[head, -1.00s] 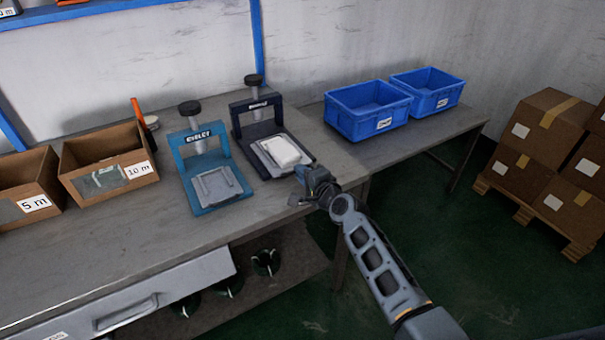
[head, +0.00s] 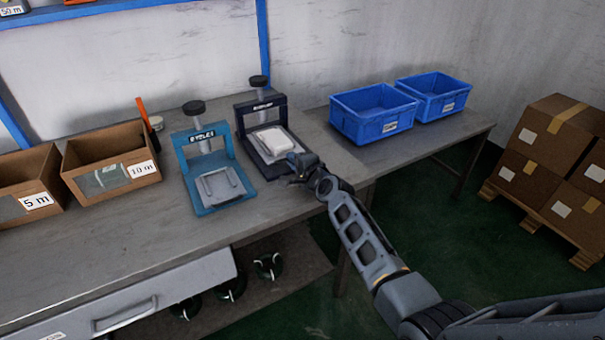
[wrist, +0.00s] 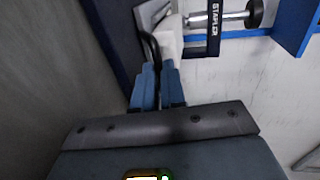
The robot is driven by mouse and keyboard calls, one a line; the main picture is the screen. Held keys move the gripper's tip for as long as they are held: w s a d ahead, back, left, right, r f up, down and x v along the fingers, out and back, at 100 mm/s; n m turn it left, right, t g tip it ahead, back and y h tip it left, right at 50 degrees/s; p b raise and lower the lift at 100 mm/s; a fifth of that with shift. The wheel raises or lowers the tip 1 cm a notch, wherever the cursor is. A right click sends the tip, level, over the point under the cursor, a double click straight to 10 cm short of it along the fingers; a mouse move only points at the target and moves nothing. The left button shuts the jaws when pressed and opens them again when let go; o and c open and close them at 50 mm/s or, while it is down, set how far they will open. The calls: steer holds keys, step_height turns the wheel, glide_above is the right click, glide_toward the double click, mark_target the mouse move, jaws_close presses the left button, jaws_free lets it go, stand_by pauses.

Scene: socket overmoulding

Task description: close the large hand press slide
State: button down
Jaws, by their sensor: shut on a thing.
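The dark navy hand press (head: 241,114) stands on the workbench, right of a blue press. Its grey slide (head: 259,149) carries a white block (head: 271,140) and sits partly under the press frame, with its front part still out toward me. My gripper (head: 294,161) is at the slide's front edge. In the wrist view my gripper (wrist: 158,72) is shut on the slide's dark handle (wrist: 151,48), with the white block (wrist: 170,40) just beyond. The handle is hidden by my gripper in the head view.
The blue press (head: 207,207) stands close on the left. Cardboard boxes (head: 108,178) are further left. Blue bins (head: 372,126) stand on the right-hand table. Boxes on a pallet (head: 548,150) are at far right. Bare bench top lies in front of the presses.

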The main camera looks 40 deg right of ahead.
steer(key=shift+x, duration=0.85)
steer(key=shift+r, duration=0.1)
steer(key=c, duration=1.2)
jaws_free()
